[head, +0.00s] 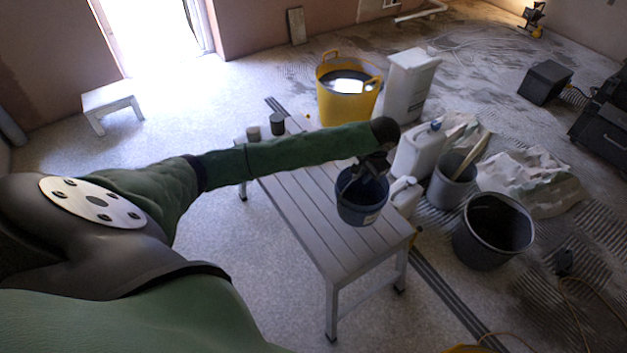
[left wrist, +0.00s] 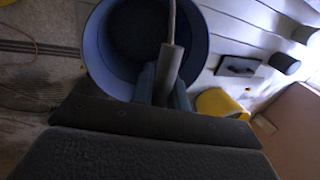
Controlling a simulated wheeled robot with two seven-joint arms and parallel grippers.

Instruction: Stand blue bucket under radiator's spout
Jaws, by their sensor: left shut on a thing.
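The blue bucket (head: 361,208) is at the near right part of the slatted grey bench, upright or nearly so. I cannot tell whether its base touches the slats. My left gripper (head: 372,170) is above its rim, shut on the bucket's handle. In the left wrist view the open mouth of the bucket (left wrist: 103,70) shows, and the gripper (left wrist: 165,82) closes around the grey handle grip. A white pipe (head: 421,14) runs low along the back wall; I cannot tell whether it belongs to the radiator. No spout is clear. My right gripper is out of view.
The bench (head: 309,216) carries small dark pots at its far end. A yellow tub (head: 347,90), white canisters (head: 417,152), a grey bucket (head: 452,181) and a black bucket (head: 492,231) crowd its right side. A white stool (head: 112,100) stands left. Floor left of the bench is clear.

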